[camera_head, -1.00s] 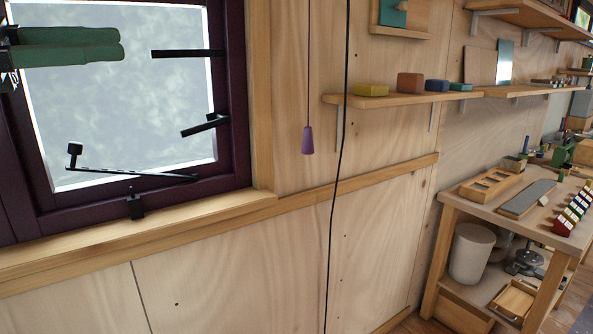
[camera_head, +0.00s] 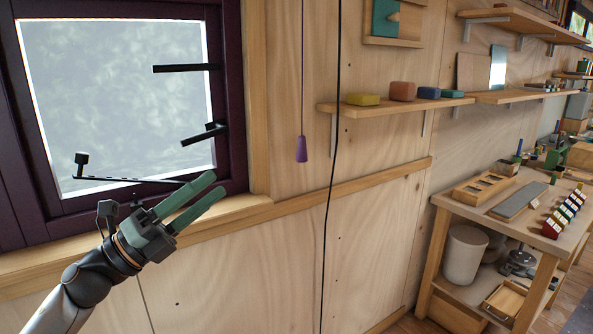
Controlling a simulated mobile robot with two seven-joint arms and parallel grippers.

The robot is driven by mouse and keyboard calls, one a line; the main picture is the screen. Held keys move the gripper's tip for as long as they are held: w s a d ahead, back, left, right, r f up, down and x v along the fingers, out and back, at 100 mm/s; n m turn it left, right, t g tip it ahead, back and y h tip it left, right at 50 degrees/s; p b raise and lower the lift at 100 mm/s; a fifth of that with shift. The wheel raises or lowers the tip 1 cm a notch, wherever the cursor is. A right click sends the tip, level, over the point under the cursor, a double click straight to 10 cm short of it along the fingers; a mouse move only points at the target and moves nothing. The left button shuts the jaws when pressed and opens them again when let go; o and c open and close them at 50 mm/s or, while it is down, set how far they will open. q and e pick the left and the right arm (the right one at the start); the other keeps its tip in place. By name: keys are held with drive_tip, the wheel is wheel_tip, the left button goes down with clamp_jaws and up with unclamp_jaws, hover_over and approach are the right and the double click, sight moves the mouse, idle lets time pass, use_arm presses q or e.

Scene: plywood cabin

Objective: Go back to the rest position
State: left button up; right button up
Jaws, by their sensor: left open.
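My left gripper (camera_head: 200,204) comes in from the lower left, its two green fingers apart and empty, pointing up and to the right. It shows in front of the window sill (camera_head: 240,210) and the lower right of the window frame (camera_head: 232,150). My left arm (camera_head: 92,285) reaches down out of the picture at the bottom left. I cannot tell whether the fingers touch the sill or frame. My right gripper is not in the picture.
The window (camera_head: 110,90) carries black bars, including a long stay (camera_head: 125,180). A purple pull (camera_head: 301,150) hangs on a cord beside a black cable (camera_head: 334,180). A shelf (camera_head: 385,108) holds coloured blocks. A workbench (camera_head: 475,208) stands at right.

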use_arm(q)
drive_tip(key=s+a+f+n+t+y+p, duration=0.1)
drive_tip(key=s+a+f+n+t+y, duration=0.1)
drive_tip(key=f+n+y, duration=0.85)
drive_tip(key=s+a+f+n+t+y+p, duration=0.1)
drive_tip(key=s+f+n+t+y+p, duration=0.2)
drive_tip(key=f+n, duration=1.35)
drive_tip(key=s+f+n+g+y, duration=0.4)
drive_tip(key=s+f+n+g, duration=0.2)
drive_tip(key=s+f, duration=1.4)
wheel_tip(320, 180, down, 3)
drive_tip(key=shift+s+d+r+n+g, duration=0.15)
drive_tip(key=shift+d+n+g, duration=0.15)
drive_tip(key=shift+g, duration=0.9)
